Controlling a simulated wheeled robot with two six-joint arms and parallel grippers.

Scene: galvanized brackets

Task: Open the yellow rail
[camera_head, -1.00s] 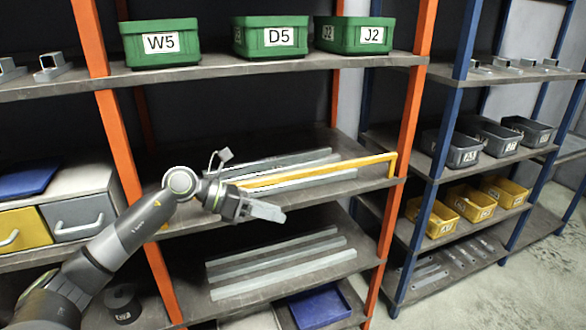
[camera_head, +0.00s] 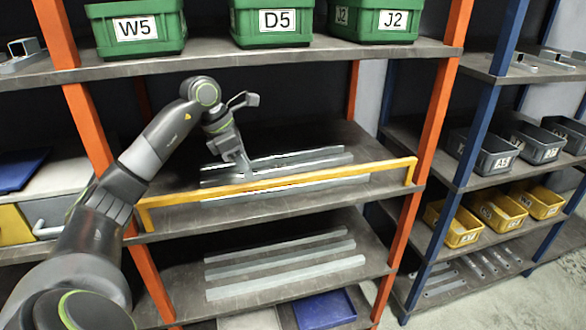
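The yellow rail (camera_head: 290,181) runs across the front of the middle shelf (camera_head: 200,222), between the two orange posts. Its bent ends reach down at the left and right, near the shelf edge. My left gripper (camera_head: 242,166) points downward just above and behind the rail, left of its middle, over the grey metal bars (camera_head: 310,158). The fingers are small against the bars, and I cannot tell whether they are apart or touch the rail. My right gripper is not in view.
Green bins (camera_head: 270,24) stand on the shelf above my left wrist. The lower shelf holds several long bars (camera_head: 285,262), with a blue tray (camera_head: 323,308) below. A blue-posted rack (camera_head: 462,140) with grey and yellow bins stands at the right. Open space lies before the shelves.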

